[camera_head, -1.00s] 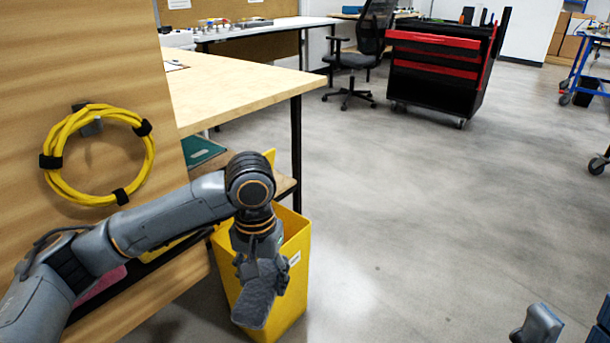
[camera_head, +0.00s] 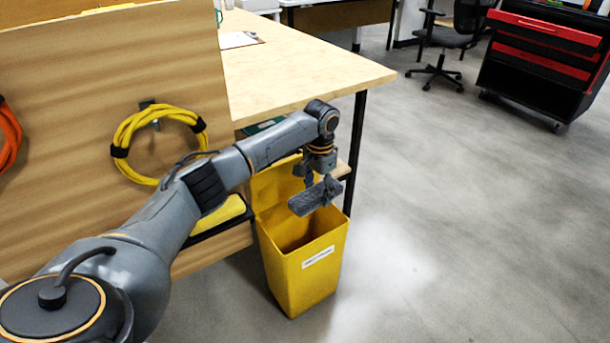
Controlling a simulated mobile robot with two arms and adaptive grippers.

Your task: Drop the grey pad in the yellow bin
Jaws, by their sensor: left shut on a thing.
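The grey pad (camera_head: 308,200) is a flat, soft-looking grey piece. My left gripper (camera_head: 318,184) is shut on it and holds it tilted above the opening of the yellow bin (camera_head: 307,272). The bin stands on the floor beside the workbench, with a white label on its front and its yellow lid raised at the back. The pad appears apart from the bin's rim. Part of the bin's inside is visible and dark; its bottom is hidden. My right gripper is not in view.
The wooden workbench (camera_head: 290,75) stands behind the bin, with a dark leg (camera_head: 356,150) close to it. A yellow cable coil (camera_head: 124,140) hangs on the wooden panel at left. A red and black tool cart (camera_head: 545,65) is far right. The floor at right is clear.

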